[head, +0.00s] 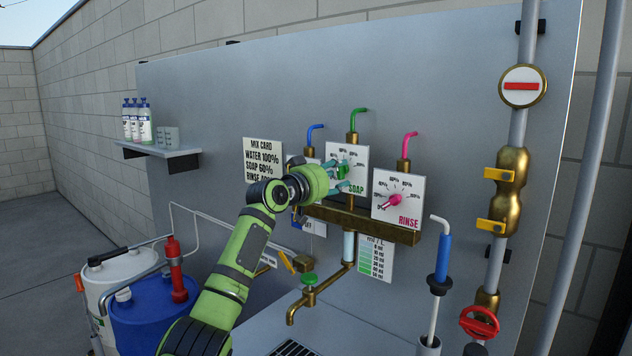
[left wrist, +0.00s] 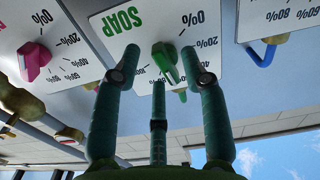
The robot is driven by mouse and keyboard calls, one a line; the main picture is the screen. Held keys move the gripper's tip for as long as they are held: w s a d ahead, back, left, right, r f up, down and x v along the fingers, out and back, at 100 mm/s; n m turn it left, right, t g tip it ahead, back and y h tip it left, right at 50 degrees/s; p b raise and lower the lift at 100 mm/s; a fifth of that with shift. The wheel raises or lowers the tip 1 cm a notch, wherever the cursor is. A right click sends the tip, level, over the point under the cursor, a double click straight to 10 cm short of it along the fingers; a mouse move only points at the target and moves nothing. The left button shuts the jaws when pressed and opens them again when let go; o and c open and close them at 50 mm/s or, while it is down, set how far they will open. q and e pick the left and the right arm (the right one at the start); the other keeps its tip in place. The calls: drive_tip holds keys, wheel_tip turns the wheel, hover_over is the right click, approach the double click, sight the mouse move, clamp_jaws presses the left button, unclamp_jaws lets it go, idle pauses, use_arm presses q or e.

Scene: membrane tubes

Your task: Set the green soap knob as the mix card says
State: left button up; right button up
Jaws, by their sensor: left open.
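The mix card (head: 264,160) on the panel reads WATER 100%, SOAP 60%, and a RINSE line whose figure is partly hidden by my arm. The green soap knob (head: 343,171) sits on the white SOAP dial (head: 358,158). My left gripper (head: 342,174) is open in front of this dial. In the left wrist view, which is upside down, the green knob (left wrist: 167,59) shows between the spread fingers (left wrist: 160,54), with gaps on both sides; contact is not clear. The fingers hide part of the scale, so I cannot tell the exact setting. My right gripper is not in view.
The pink rinse knob (head: 396,200) and its dial are close on the right; the blue-piped dial on the left is mostly hidden. A brass manifold (head: 372,222) juts out below. A tap (head: 309,290) and blue-handled wand (head: 442,258) stand lower.

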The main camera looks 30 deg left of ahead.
use_arm(q)
drive_tip(key=s+a, duration=0.1)
drive_tip(key=s, duration=0.9)
drive_tip(key=shift+s+a, duration=0.2)
drive_tip(key=shift+s, duration=0.05)
